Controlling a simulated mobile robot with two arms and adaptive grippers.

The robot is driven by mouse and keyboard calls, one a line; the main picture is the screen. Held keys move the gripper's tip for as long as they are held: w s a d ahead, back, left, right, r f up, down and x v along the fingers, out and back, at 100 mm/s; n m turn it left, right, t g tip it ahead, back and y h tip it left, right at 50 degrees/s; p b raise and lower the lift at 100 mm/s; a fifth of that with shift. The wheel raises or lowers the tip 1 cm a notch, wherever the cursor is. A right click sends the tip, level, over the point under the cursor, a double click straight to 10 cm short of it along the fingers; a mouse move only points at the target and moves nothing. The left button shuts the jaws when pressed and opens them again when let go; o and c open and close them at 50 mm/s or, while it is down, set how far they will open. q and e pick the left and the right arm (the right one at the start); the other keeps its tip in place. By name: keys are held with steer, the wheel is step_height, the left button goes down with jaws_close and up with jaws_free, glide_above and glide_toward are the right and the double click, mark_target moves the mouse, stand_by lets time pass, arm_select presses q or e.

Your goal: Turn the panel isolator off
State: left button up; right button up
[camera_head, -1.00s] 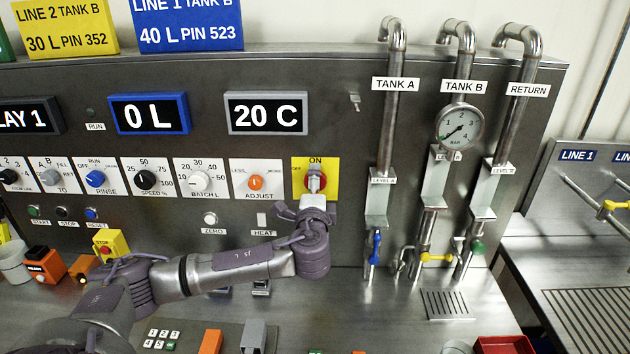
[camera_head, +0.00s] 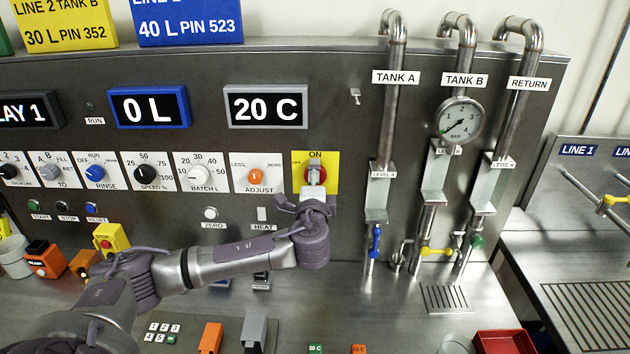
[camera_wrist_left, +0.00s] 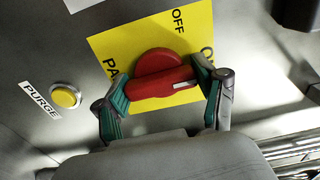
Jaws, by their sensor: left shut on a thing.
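The panel isolator is a red rotary handle (camera_head: 315,174) on a yellow plate (camera_head: 329,161) marked ON at the top and OFF at the left. In the left wrist view the red handle (camera_wrist_left: 158,78) lies nearly level, its white mark toward the partly covered ON label at the right. OFF is at the top of the yellow plate (camera_wrist_left: 113,47) there. My left gripper (camera_head: 314,191) is in front of the isolator. In the wrist view its green-padded fingers (camera_wrist_left: 161,92) are shut on the two ends of the handle. My right gripper is not in view.
An orange ADJUST knob (camera_head: 256,177) is just left of the isolator. A yellow PURGE button (camera_wrist_left: 65,96) shows in the wrist view. Pipes with a pressure gauge (camera_head: 460,120) and a blue-handled valve (camera_head: 375,242) stand to the right.

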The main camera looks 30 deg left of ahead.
arm_select(q)
steer(key=shift+f+n+b, duration=0.3)
steer(key=shift+n+b, duration=0.1)
steer(key=shift+b, duration=0.2)
steer(key=n+b, duration=0.6)
steer(key=shift+b, duration=0.3)
steer(key=n+b, duration=0.2)
steer(key=n, duration=0.1)
steer(key=shift+n, duration=0.3)
steer(key=n+b, duration=0.2)
steer(key=n, duration=0.2)
steer(key=shift+r, duration=0.15)
steer(key=shift+r+n+b, duration=0.1)
steer(key=shift+n+b, duration=0.4)
steer(key=shift+n, duration=1.1)
steer(key=o, duration=1.2)
steer(key=shift+c, duration=0.2)
